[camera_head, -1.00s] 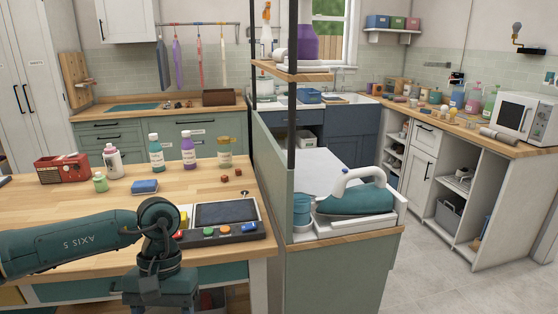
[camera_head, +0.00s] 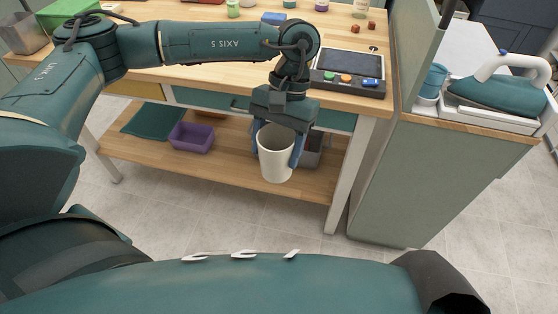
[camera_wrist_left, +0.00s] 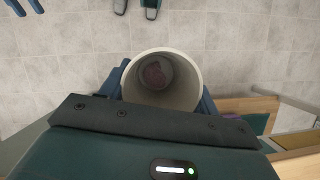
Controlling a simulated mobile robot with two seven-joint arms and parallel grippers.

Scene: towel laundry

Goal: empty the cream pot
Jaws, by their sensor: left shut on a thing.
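The cream pot (camera_head: 276,156) is upright and hangs in the air in front of the workbench. My left gripper (camera_head: 278,140) points down and is shut on it, with a blue finger on either side of its wall. In the left wrist view I look down into the open mouth of the pot (camera_wrist_left: 162,84). A dark reddish thing (camera_wrist_left: 156,74) lies at its bottom; what it is, I cannot tell. My right gripper is not in view.
The workbench (camera_head: 215,80) stands behind the pot. Its lower shelf (camera_head: 240,178) holds a purple bin (camera_head: 191,137), a dark green cloth (camera_head: 152,119) and a grey bin (camera_head: 312,150). A green cabinet (camera_head: 400,190) with an iron (camera_head: 505,90) stands at right. The tiled floor in front is clear.

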